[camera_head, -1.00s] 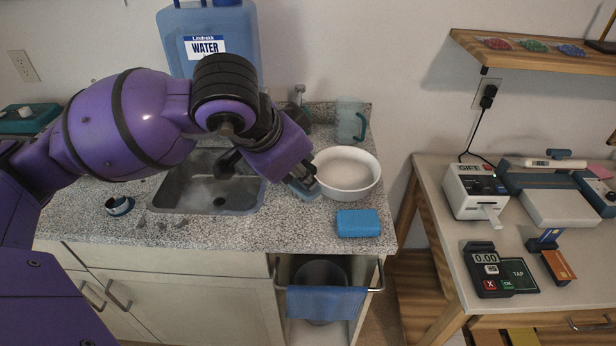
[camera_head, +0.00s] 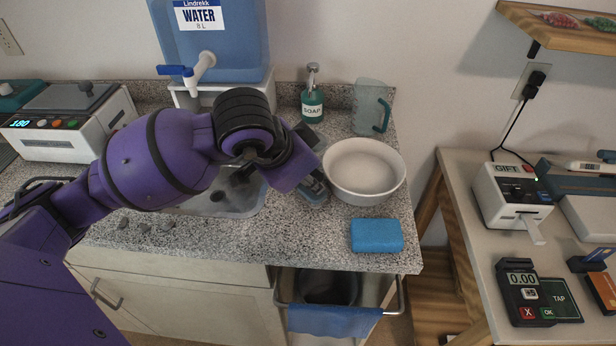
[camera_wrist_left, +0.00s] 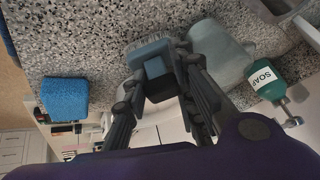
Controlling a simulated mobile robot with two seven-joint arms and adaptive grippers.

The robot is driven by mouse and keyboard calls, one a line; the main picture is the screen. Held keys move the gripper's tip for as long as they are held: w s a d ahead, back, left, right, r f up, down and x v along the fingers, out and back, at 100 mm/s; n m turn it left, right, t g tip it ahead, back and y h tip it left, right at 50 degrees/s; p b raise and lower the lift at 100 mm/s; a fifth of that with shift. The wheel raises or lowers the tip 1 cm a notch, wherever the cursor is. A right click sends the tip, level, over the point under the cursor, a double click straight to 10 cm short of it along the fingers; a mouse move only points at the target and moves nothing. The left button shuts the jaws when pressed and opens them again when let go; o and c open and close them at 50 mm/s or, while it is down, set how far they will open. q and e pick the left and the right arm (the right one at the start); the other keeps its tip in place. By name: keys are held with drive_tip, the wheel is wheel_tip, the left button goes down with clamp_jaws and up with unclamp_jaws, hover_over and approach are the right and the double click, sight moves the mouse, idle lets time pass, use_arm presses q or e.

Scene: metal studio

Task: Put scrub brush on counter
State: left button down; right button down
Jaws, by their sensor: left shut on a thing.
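The scrub brush (camera_head: 313,190) is a small grey-blue block over the granite counter (camera_head: 225,236), just left of the white bowl (camera_head: 364,171). My left gripper (camera_head: 304,177) is shut on it, with my purple arm covering part of the sink. In the left wrist view, the brush (camera_wrist_left: 151,52) sits between the fingers (camera_wrist_left: 160,82), its pale bristles toward the speckled counter. I cannot tell whether the bristles touch the surface. My right gripper is not in view.
A blue sponge (camera_head: 376,236) lies at the counter's front right. A soap bottle (camera_head: 312,102) and a clear pitcher (camera_head: 371,108) stand behind the bowl. The water tank (camera_head: 225,45) is at the back. Bare counter lies in front of the brush.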

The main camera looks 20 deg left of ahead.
use_arm(q)
drive_tip(key=shift+s+r, duration=0.15)
drive_tip(key=shift+f, duration=0.25)
drive_tip(key=c, duration=1.4)
unclamp_jaws()
drive_tip(key=shift+r, duration=0.1)
drive_tip(key=shift+c, duration=0.2)
drive_tip(key=shift+r, duration=0.1)
drive_tip(key=shift+r, duration=0.3)
drive_tip(key=v, duration=1.1)
drive_tip(key=shift+s+r, duration=0.15)
drive_tip(key=shift+s, duration=0.1)
drive_tip(key=shift+a, duration=0.1)
